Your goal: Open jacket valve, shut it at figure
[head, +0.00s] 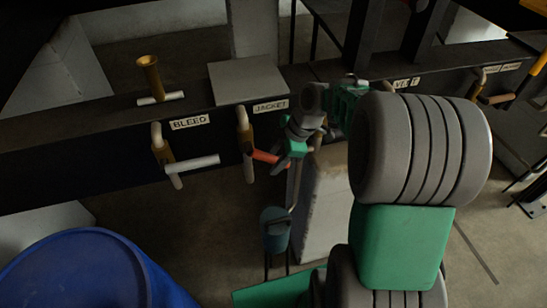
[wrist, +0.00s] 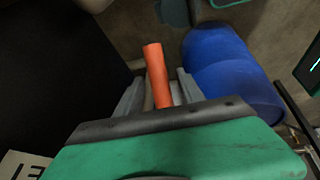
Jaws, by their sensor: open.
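The jacket valve (head: 244,128) hangs from the dark rail below the JACKET label (head: 270,107). Its orange lever (head: 264,156) points right and a little down in the head view. My gripper (head: 282,162) is at the lever's free end, partly hidden behind my own wrist. In the wrist view, the orange lever (wrist: 156,70) lies between the two grey fingers of my gripper (wrist: 158,88). The fingers are spread, with a gap showing on the right; whether either touches the lever is hard to tell. A dark screen (wrist: 312,62) with a green mark shows at the right edge, unreadable.
The BLEED valve (head: 163,150) with a pale lever is to the left; a brass funnel (head: 149,75) stands above it. The VENT label (head: 406,83) is to the right. A blue drum (head: 85,275) fills the lower left.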

